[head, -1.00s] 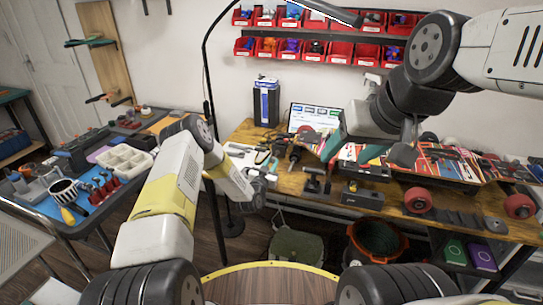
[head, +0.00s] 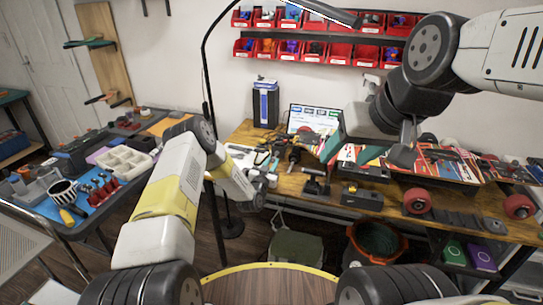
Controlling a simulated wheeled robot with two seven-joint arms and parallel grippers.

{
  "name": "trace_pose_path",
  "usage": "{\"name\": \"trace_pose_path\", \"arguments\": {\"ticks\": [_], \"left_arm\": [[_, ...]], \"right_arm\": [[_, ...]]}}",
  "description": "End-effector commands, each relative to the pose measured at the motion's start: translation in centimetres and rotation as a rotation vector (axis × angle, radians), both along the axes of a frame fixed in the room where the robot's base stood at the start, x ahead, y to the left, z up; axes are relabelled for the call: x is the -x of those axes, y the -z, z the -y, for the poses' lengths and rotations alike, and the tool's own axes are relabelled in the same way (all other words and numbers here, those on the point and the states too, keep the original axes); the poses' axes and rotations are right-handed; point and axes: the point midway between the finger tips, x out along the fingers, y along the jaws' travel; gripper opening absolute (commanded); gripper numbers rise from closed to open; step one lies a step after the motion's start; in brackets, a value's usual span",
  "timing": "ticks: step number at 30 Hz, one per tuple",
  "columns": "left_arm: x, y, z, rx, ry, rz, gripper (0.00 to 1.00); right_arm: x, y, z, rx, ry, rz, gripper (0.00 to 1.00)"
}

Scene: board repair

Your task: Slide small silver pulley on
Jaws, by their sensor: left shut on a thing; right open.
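My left gripper (head: 264,186) is in front of the workbench's left front edge. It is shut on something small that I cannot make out. My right gripper (head: 404,152) points down over the skateboard (head: 450,166), which lies on the bench with bright graphics and red wheels. Its jaws are open, and I cannot tell whether they touch the board. I cannot pick out the small silver pulley in this view.
The wooden workbench (head: 318,202) holds hand tools, a dark box (head: 362,197) and a monitor (head: 314,118). A side table (head: 78,232) stands at left. An orange-rimmed bin (head: 375,240) and a grey-green box (head: 297,248) stand below the bench. Red parts bins (head: 341,48) hang on the wall.

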Motion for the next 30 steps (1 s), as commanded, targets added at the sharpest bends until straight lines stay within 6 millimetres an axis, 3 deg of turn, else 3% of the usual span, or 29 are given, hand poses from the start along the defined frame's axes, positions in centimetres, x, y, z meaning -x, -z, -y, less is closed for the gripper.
{"name": "trace_pose_path", "arguments": {"ticks": [16,30], "left_arm": [[-0.1,0.0,0.0,-0.001,0.000,0.001,0.00],[-1.3,0.0,0.4,-0.001,0.000,0.000,0.00]], "right_arm": [[0.0,0.0,0.0,0.000,0.000,0.000,0.60],[0.0,0.0,0.0,0.000,0.000,0.000,0.60]]}}
